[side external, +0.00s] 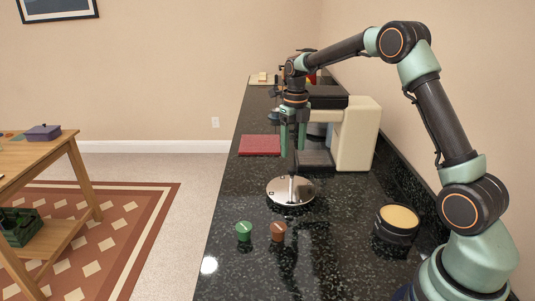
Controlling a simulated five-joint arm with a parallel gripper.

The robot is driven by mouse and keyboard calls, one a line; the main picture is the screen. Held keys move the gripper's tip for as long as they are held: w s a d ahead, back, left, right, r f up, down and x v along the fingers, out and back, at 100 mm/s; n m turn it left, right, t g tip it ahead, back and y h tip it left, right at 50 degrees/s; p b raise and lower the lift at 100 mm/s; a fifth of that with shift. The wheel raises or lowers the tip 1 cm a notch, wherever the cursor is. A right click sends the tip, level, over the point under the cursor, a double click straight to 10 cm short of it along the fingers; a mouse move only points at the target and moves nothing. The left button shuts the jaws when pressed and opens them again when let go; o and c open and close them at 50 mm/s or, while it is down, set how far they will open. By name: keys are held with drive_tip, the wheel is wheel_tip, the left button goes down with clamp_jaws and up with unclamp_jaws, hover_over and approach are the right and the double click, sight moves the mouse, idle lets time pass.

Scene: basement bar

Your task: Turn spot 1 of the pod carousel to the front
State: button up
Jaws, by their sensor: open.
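The pod carousel (281,198) is a round, shiny silver disc with a thin upright post in its middle, standing on the dark counter. Small dark marks show near its rim, too small to read as spot numbers. My gripper (291,150) points down above the carousel's far side, near the top of the post. Its green fingers are apart and hold nothing visible. I cannot tell whether it touches the post. A green pod (244,231) and a brown pod (278,231) stand on the counter in front of the carousel.
A cream and black coffee machine (357,135) stands behind the carousel to the right. A red mat (260,145) lies at the back left. A dark round jar with a tan top (397,223) stands at the right near my base. The front left counter (232,275) is clear.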

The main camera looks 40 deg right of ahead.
sight(292, 168)
wheel_tip(292, 168, up, 6)
drive_tip(key=shift+f, duration=0.1)
idle(0.4)
wheel_tip(292, 168, down, 12)
drive_tip(key=n, duration=0.9)
drive_tip(key=shift+n, duration=0.3)
clamp_jaws()
idle(1.3)
